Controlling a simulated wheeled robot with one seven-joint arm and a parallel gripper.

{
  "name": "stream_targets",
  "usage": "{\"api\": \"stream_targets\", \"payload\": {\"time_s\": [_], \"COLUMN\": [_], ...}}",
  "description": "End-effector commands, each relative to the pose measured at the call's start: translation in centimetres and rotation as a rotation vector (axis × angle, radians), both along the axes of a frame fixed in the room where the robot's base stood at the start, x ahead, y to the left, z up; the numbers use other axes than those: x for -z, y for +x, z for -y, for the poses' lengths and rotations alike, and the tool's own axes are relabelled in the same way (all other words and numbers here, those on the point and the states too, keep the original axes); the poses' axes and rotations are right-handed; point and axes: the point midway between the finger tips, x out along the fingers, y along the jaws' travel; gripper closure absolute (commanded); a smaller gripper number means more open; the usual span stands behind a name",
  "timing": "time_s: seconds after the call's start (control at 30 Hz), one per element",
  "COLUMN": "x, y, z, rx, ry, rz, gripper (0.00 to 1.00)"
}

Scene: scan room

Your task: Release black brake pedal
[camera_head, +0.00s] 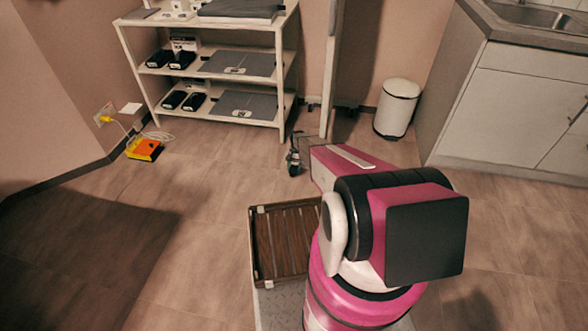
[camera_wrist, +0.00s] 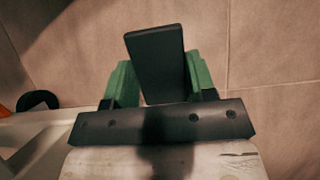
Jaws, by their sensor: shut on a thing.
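The black brake pedal (camera_wrist: 156,48) shows in the wrist view as a dark, flat, slightly tilted rectangular plate. My gripper (camera_wrist: 158,72) has a green finger on each side of it and is shut on it. The pedal's lower end is hidden between the fingers and behind the dark gripper bar. In the head view my pink arm reaches toward the floor by the tall white panel. A small dark shape (camera_head: 293,160) lies at the arm's far end; I cannot tell whether it is the gripper, the pedal or a castor.
A white shelf rack (camera_head: 285,75) with black and grey items stands behind. The tall panel (camera_head: 331,75) is beside it, then a white bin (camera_head: 397,108) and a sink cabinet (camera_head: 500,110). An orange box (camera_head: 145,149) with cable lies left.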

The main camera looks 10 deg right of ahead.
Motion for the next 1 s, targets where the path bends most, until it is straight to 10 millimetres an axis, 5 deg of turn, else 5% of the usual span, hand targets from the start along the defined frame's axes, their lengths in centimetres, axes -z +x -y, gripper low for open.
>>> {"api": "stream_targets", "payload": {"time_s": [0.03, 0.07, 0.13, 0.57, 1.0], "x": [0.0, 0.0, 0.0, -0.5, -6.3], "y": [0.1, 0.1, 0.1, 0.3, 3.3], "z": [0.0, 0.0, 0.0, 0.1, 1.3], "rx": [0.000, 0.000, 0.000, 0.000, 0.000], "ry": [0.000, 0.000, 0.000, 0.000, -0.001], "rz": [-0.001, -0.001, 0.000, 0.001, 0.002], "gripper": [0.92, 0.46, 0.23, 0.23, 0.23]}}
